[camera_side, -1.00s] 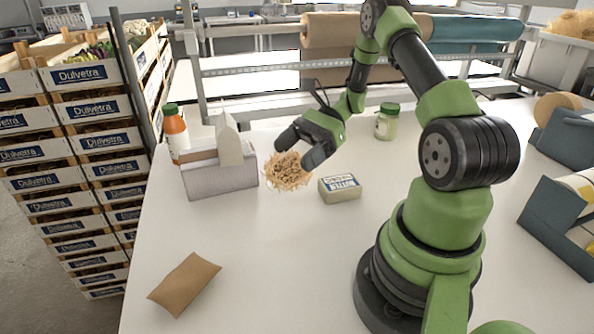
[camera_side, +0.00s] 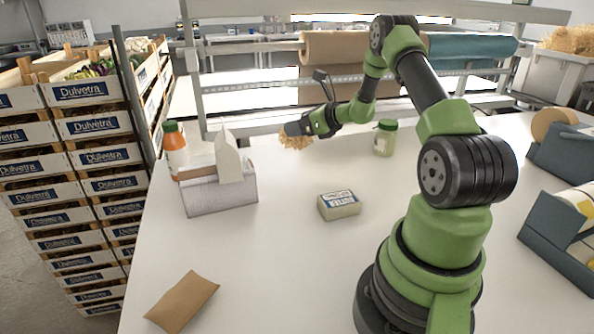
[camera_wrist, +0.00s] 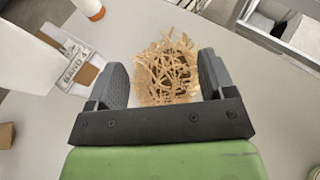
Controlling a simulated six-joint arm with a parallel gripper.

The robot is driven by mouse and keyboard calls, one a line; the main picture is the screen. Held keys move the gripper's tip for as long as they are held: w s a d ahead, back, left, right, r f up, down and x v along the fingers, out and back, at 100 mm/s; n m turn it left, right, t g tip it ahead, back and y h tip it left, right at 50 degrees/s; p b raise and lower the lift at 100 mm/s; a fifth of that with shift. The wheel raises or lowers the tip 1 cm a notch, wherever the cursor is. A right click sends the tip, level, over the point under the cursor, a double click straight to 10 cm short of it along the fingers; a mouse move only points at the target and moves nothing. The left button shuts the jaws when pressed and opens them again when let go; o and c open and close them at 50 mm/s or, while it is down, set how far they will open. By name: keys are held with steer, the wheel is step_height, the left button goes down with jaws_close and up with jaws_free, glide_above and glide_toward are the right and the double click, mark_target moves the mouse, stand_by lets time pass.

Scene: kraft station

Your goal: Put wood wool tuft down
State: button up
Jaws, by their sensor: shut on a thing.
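The wood wool tuft (camera_side: 296,140) is a pale tan, tangled clump. My gripper (camera_side: 297,129) is shut on it and holds it near the back edge of the white table, right of the open box. In the wrist view the tuft (camera_wrist: 166,72) sits between the two dark fingers of my gripper (camera_wrist: 163,80), with loose strands sticking out past the tips. White tabletop shows around it. I cannot tell whether the tuft touches the table.
An open box (camera_side: 221,194) with a carton in it stands at left, beside an orange bottle (camera_side: 175,146). A wrapped block (camera_side: 339,206) lies mid-table. A green-lidded jar (camera_side: 385,138) stands at right. A brown envelope (camera_side: 183,301) lies at front left. The middle table is largely clear.

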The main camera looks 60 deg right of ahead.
steer(key=f, duration=0.9)
steer(key=shift+d+f, duration=0.2)
steer(key=shift+s+a+f, duration=0.1)
steer(key=shift+f, duration=0.35)
steer(key=c, duration=0.3)
steer(key=o, duration=1.3)
steer(key=shift+r, duration=0.1)
